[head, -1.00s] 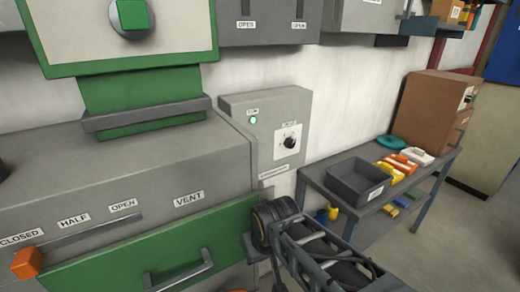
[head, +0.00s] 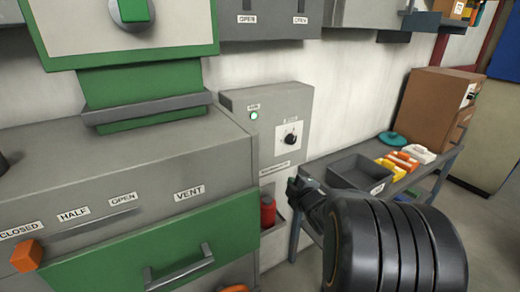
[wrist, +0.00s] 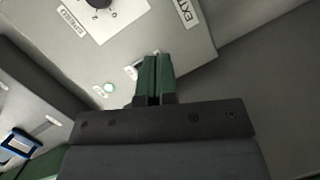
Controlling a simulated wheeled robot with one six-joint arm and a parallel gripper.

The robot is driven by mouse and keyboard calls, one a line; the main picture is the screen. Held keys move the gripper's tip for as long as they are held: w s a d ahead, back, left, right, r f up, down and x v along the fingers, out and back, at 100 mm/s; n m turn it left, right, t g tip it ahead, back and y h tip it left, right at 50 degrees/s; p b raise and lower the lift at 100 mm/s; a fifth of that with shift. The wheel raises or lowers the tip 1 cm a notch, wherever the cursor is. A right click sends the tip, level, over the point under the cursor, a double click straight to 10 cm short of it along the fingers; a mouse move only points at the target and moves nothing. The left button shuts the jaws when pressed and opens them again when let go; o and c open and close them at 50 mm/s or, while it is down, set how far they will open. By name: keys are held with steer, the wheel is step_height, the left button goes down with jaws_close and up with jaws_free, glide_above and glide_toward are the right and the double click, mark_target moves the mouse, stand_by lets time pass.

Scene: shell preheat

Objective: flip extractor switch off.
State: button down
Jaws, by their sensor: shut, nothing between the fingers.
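A grey control box (head: 297,100) on the wall carries a black dial (head: 290,139) and a lit green lamp (head: 254,115). A label (head: 273,169) sits low on its front; in the wrist view part of a label (wrist: 187,12) reads "EXT". I cannot make out the extractor switch itself in either view. My gripper (head: 293,188) is just right of the box's lower part in the head view. In the wrist view its green fingers (wrist: 154,78) are shut, with nothing between them, in front of the box face. The dial (wrist: 97,3) and lamp (wrist: 108,88) also show there.
A red cylinder (head: 267,211) stands below the box. Left is a grey furnace housing (head: 120,165) with a green drawer front (head: 110,255) and an orange slider knob (head: 27,255). A bench at right holds a dark bin (head: 352,170) and a brown cabinet (head: 437,105).

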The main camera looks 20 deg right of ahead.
steer(key=a+r+n+t+y, duration=0.3)
steer(key=a+r+n+y, duration=0.1)
steer(key=r+n, duration=0.1)
steer(key=shift+w+n+t+y, duration=0.15)
steer(key=shift+n+t+y, duration=0.15)
steer(key=shift+n, duration=0.6)
steer(key=w+a+r+p, duration=0.1)
steer(key=w+p, duration=0.3)
steer(key=w, duration=1)
steer(key=shift+a+r+p, duration=0.25)
steer(key=shift+r+p, duration=0.1)
steer(key=shift+s, duration=0.1)
